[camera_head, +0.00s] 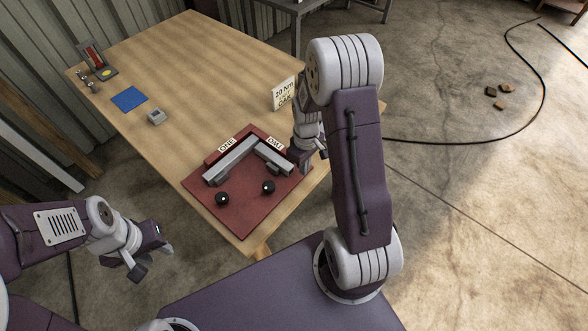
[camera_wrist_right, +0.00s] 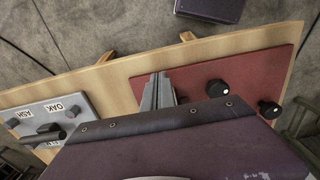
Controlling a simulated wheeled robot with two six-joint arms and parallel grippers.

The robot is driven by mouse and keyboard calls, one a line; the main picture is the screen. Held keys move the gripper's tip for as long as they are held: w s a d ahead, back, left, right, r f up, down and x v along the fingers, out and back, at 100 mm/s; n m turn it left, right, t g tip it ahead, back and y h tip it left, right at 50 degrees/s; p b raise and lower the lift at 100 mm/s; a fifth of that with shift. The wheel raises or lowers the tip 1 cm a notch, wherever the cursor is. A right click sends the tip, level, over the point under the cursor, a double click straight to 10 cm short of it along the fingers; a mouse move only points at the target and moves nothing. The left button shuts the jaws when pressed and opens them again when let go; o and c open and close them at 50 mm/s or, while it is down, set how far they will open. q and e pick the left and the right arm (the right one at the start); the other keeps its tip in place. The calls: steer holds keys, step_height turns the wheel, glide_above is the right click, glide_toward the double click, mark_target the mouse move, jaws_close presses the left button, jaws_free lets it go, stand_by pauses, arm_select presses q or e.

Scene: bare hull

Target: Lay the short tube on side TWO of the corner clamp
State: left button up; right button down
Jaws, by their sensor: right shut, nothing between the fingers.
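The red corner clamp (camera_head: 236,209) lies on the near end of the table, with labels ONE and TWO on its raised back edges. A longer grey tube (camera_head: 232,160) lies along side ONE. A shorter grey tube (camera_head: 274,159) lies along side TWO, its inner end close to the long tube; I cannot tell whether they touch. My right gripper (camera_head: 305,165) is low at the outer end of side TWO, partly hidden by my arm. In the right wrist view its fingers (camera_wrist_right: 157,92) are together over the clamp's edge. My left gripper (camera_head: 150,260) is open and empty, left of the table.
Two black knobs (camera_head: 222,199) stand on the clamp's front. A sign reading 20 Nm OAK (camera_head: 284,94) stands behind. A grey panel (camera_wrist_right: 52,112) marked ASH and OAK shows in the right wrist view. A blue mat (camera_head: 129,99) and small grey block (camera_head: 157,117) lie farther left.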

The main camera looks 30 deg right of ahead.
mark_target(295, 176)
steer(key=f, duration=0.5)
steer(key=shift+s+f, duration=0.3)
steer(key=shift+f, duration=0.05)
steer(key=w, duration=0.1)
steer(key=w+a, duration=0.1)
steer(key=w+p, duration=0.1)
steer(key=w, duration=0.1)
steer(key=shift+a+r, duration=0.1)
steer(key=shift+a, duration=0.15)
